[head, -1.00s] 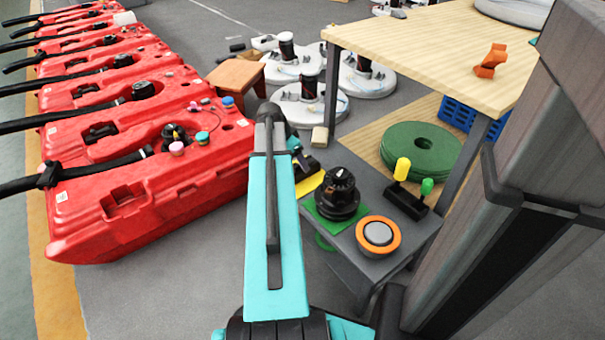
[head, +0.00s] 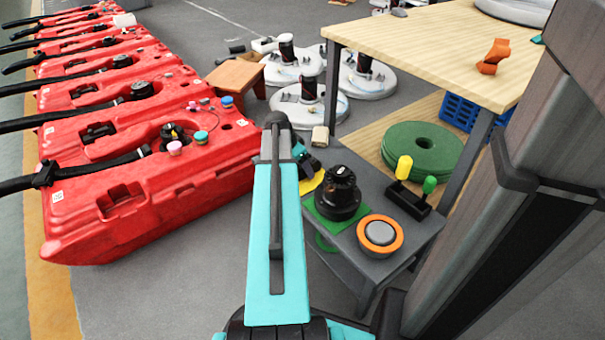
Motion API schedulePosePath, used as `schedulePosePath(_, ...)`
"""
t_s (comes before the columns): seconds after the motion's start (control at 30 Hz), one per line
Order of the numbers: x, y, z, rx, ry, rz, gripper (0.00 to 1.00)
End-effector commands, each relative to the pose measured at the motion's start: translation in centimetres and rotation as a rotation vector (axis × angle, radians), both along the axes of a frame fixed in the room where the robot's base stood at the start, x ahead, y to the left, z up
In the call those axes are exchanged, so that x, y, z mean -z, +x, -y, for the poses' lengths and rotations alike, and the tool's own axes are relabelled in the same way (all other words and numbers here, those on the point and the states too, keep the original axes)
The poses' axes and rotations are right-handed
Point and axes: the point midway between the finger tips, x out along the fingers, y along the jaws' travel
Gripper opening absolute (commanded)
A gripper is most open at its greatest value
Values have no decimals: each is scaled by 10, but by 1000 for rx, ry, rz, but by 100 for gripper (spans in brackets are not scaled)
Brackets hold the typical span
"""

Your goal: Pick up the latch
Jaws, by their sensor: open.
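An orange bent piece (head: 492,57), which may be the latch, lies on the light wooden table (head: 420,45) at the upper right; I cannot be sure. My gripper (head: 309,165) is open, small and partly hidden behind my teal arm. It is over the far left end of the low grey table, well left of the orange piece. A yellow item (head: 312,183) shows just below it, partly covered; I cannot tell what it is or whether they touch.
The low grey table (head: 400,235) holds a black knobbed part (head: 338,195) on a green mat, an orange-ringed grey disc (head: 380,235) and a black stand with yellow and green handles (head: 407,198). Red tanks (head: 150,200) line the left.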

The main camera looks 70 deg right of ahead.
Motion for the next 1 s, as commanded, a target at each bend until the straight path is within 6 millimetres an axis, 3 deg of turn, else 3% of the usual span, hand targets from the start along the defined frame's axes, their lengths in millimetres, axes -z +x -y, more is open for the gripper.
schedulePosePath(0.57, 2, -1, 1, 0, 0, 0, 62)
schedulePosePath(0.87, 2, -1, 1, 0, 0, 0, 15)
schedulePosePath(1.0, 1, -1, 1, 0, -1, -1, 13)
